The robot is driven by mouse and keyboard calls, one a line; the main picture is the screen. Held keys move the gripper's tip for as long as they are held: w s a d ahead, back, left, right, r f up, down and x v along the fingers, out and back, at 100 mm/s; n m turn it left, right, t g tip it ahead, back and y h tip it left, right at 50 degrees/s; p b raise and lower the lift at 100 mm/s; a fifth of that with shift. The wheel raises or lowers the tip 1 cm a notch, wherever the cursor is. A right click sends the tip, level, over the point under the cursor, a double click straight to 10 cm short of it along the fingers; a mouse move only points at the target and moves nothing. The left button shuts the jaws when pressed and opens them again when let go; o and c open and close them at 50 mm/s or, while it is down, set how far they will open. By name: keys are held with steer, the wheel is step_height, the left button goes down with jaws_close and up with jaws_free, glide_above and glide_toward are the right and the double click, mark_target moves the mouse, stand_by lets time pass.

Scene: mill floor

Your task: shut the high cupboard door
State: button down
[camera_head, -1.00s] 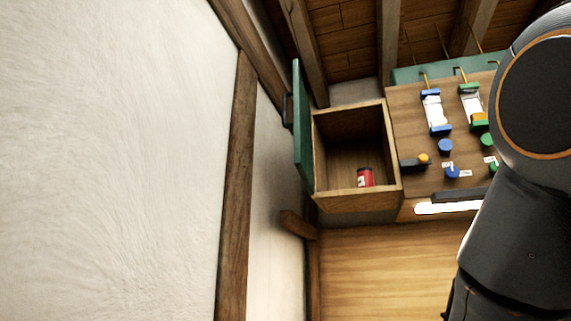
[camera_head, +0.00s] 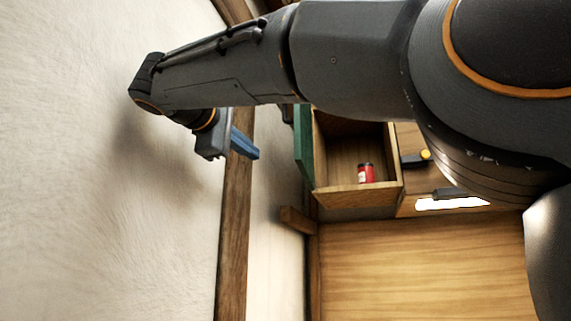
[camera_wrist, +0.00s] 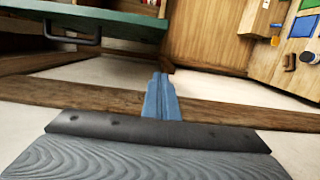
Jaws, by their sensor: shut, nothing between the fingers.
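The high cupboard (camera_head: 358,193) is an open wooden box on the wall, with a red can (camera_head: 366,172) inside. Its green door (camera_head: 303,150) stands open on the left side, seen nearly edge-on; my arm hides its upper part. In the wrist view the green door (camera_wrist: 105,24) crosses the upper left, with its dark handle (camera_wrist: 72,38). My gripper (camera_head: 253,153) is left of the door, apart from it, with its blue fingers shut and empty. The fingers also show in the wrist view (camera_wrist: 158,80).
A white wall (camera_head: 70,200) with a timber post (camera_head: 233,220) lies to the left, close to my gripper. A short wooden block (camera_head: 297,219) juts out below the door. A wooden panel with coloured fittings (camera_wrist: 285,50) is right of the cupboard.

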mark_target(297, 128)
steer(key=w+d+r+p, duration=0.2)
steer(key=w+d+p, duration=0.2)
steer(key=w+d, duration=0.2)
steer(key=d, duration=0.2)
steer(key=shift+d+r+p, duration=0.3)
steer(key=shift+d+p, duration=0.05)
steer(key=shift+p, duration=0.05)
steer(key=shift+d, duration=0.1)
stand_by(0.4)
